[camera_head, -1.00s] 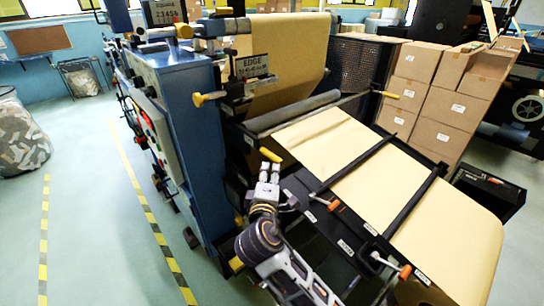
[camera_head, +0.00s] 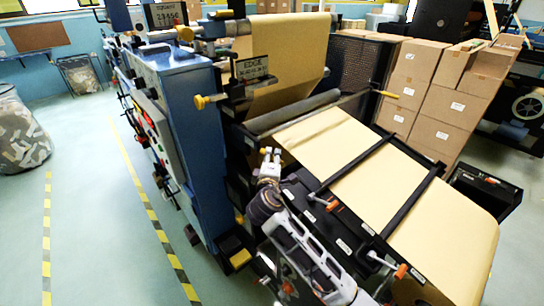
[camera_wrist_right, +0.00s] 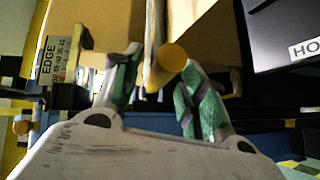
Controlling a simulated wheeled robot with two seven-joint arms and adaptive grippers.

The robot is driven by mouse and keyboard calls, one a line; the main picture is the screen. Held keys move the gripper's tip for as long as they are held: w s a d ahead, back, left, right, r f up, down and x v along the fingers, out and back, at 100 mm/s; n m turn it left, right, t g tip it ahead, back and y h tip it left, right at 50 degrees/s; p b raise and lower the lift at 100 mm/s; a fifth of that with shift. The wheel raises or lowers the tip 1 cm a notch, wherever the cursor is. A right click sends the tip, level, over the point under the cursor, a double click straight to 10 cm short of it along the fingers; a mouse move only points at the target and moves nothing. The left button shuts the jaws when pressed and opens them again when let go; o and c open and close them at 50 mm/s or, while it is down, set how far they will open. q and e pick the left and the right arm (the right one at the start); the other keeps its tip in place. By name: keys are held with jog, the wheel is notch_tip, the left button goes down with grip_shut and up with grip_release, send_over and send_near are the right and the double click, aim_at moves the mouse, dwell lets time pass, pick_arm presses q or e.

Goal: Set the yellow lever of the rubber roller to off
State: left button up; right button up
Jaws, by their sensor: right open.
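The grey rubber roller (camera_head: 292,112) lies across the machine below the hanging kraft web. In the right wrist view, a round yellow lever end (camera_wrist_right: 172,58) points towards the camera between my right gripper's fingertips (camera_wrist_right: 162,62). The fingers, with green pads, are open on either side of it, and I see no clear grip. In the head view my right gripper (camera_head: 270,154) is at the roller's near left end, where it hides the lever. The lever's exact angle cannot be told. My left gripper is not in view.
The sloping kraft sheet (camera_head: 390,190) with black bars lies right of my arm.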

jog(key=shift+x, duration=1.1)
grip_shut()
